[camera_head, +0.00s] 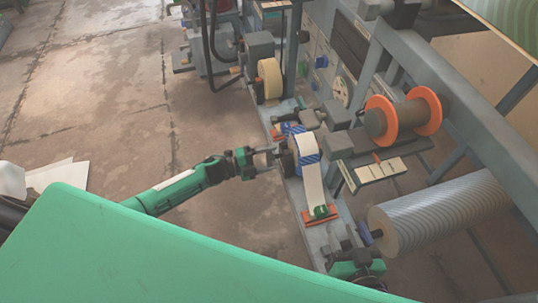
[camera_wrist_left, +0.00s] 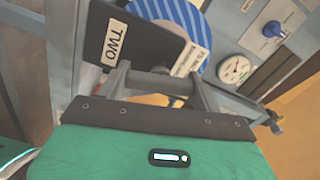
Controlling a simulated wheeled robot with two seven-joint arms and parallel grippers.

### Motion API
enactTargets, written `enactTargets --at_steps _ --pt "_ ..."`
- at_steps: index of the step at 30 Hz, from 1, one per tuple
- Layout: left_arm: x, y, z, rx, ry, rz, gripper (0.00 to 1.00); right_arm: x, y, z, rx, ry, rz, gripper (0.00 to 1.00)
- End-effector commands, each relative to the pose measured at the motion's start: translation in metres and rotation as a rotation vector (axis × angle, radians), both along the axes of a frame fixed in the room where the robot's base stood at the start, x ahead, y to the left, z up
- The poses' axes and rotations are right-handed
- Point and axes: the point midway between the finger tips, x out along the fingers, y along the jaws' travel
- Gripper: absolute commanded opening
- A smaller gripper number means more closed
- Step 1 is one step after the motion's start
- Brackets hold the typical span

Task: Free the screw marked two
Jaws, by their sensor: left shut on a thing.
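A white label reading TWO (camera_wrist_left: 117,43) is on a dark block in the left wrist view. The screw (camera_wrist_left: 158,83) beside that label is mostly hidden between the fingers of my left gripper (camera_wrist_left: 160,77). In the head view my left gripper (camera_head: 270,160) reaches in from the left, shut at the near side of the blue-striped roll unit (camera_head: 305,147).
A dark reel with orange flanges (camera_head: 428,110) and a large ribbed roller (camera_head: 440,215) stand to the right. A cream roll (camera_head: 269,78) is farther back. A gauge (camera_wrist_left: 235,69) and blue knob (camera_wrist_left: 272,29) sit on a panel. Open concrete floor (camera_head: 90,110) lies left.

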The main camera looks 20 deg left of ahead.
Motion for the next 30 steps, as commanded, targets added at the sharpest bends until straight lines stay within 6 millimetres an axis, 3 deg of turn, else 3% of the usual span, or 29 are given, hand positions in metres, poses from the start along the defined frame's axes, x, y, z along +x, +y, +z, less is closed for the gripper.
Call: enactTargets --at_steps 15,30 --pt "0.0 0.001 0.001 -0.255 0.381 0.003 0.43 0.0 -0.034 -0.002 -0.149 0.217 -0.013 0.36" --pt "0.0 0.001 -0.001 -0.371 0.555 0.003 0.43 -0.005 -0.048 -0.005 -0.204 0.311 -0.021 0.36"
